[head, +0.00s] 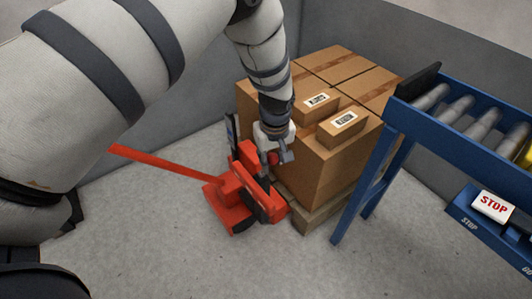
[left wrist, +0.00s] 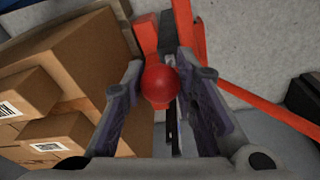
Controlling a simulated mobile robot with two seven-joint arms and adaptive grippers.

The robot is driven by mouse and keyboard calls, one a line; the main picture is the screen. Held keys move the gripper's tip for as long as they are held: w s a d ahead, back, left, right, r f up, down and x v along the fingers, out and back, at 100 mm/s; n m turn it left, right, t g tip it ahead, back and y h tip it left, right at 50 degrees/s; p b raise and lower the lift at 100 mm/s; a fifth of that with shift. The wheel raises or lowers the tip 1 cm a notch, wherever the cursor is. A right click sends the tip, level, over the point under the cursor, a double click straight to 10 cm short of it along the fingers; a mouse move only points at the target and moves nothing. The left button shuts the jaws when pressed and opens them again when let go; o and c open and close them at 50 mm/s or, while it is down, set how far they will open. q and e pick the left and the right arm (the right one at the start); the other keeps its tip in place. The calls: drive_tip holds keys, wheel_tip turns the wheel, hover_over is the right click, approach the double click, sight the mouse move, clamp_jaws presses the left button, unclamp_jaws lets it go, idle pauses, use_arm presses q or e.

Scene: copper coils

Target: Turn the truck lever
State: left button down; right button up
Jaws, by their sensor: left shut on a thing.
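The red pallet truck (head: 226,207) stands on the floor at the left front of a pallet (head: 311,214), with its long red handle bar (head: 165,166) slanting up to the left. Its lever ends in a round red knob (left wrist: 159,82), which also shows at my gripper in the head view (head: 273,158). My left gripper (head: 281,154) reaches down over the truck. In the left wrist view its fingers (left wrist: 164,88) are shut on the knob, one on each side. The lever below the knob is mostly hidden. My right gripper is not in view.
Stacked cardboard boxes (head: 336,165) stand on the pallet right beside my left gripper. A blue roller conveyor (head: 400,117) is at the right, with a STOP sign (head: 493,207) on a blue box. Grey walls close the back. The front floor (head: 270,270) is clear.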

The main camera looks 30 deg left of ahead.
use_arm(q)
drive_tip(key=shift+s+d+f, duration=0.3)
drive_tip(key=shift+d+f, duration=0.15)
drive_tip(key=shift+d, duration=0.3)
drive_tip(key=c, duration=1.3)
unclamp_jaws()
drive_tip(key=r, duration=0.4)
drive_tip(key=s+r, duration=0.1)
drive_tip(key=r, duration=0.3)
drive_tip(key=d+r, duration=0.1)
drive_tip(key=r, duration=0.3)
drive_tip(key=shift+s, duration=0.15)
